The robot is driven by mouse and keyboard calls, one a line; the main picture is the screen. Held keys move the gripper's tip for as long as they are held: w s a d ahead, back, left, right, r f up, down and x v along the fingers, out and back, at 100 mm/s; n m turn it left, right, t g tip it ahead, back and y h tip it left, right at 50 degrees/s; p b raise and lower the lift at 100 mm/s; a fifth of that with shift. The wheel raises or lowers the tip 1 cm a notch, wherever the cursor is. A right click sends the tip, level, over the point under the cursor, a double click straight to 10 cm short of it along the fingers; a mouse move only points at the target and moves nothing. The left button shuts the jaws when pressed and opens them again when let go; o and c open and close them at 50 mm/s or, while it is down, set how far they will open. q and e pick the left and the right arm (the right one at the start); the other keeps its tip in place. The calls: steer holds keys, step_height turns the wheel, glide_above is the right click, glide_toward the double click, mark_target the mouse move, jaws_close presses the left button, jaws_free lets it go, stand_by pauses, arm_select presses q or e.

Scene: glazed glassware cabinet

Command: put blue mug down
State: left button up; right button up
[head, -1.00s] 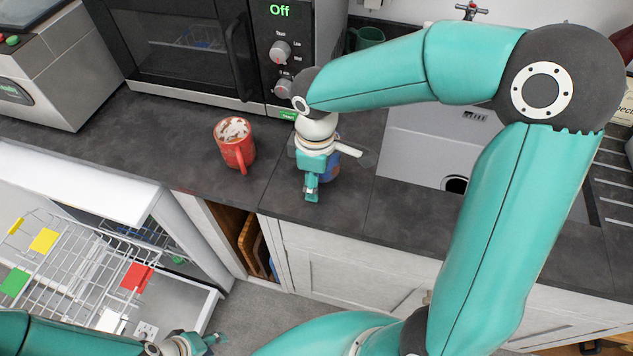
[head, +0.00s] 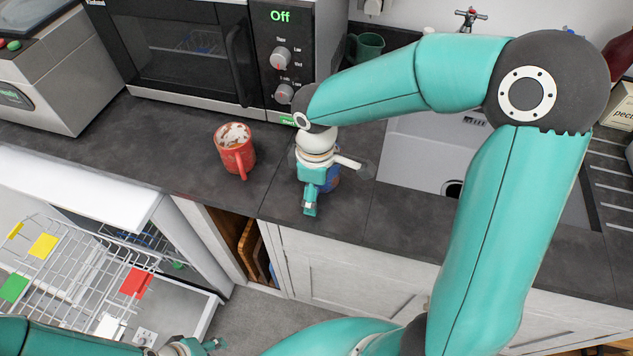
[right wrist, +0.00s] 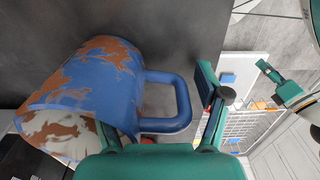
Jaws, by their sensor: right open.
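The blue mug (head: 333,181), patterned with brown patches, is on the dark worktop, mostly hidden under my right gripper in the head view. In the right wrist view the mug (right wrist: 95,85) fills the left side, with its handle (right wrist: 183,103) towards the gripper. My right gripper (head: 310,208) is open at the mug's handle. One finger shows beyond the handle; the other is partly hidden by the mug. My left gripper (head: 207,346) is low at the bottom edge, away from the mug, and its opening is unclear.
A red mug (head: 235,151) with a filled top stands left of the right gripper. A microwave (head: 180,50) is behind, and a sink (head: 412,158) lies to the right. An open dishwasher rack (head: 75,275) is at lower left. The worktop's front strip is clear.

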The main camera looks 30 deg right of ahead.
step_height(320, 180, up, 12)
steer(key=shift+r, duration=0.15)
stand_by(0.3)
stand_by(0.4)
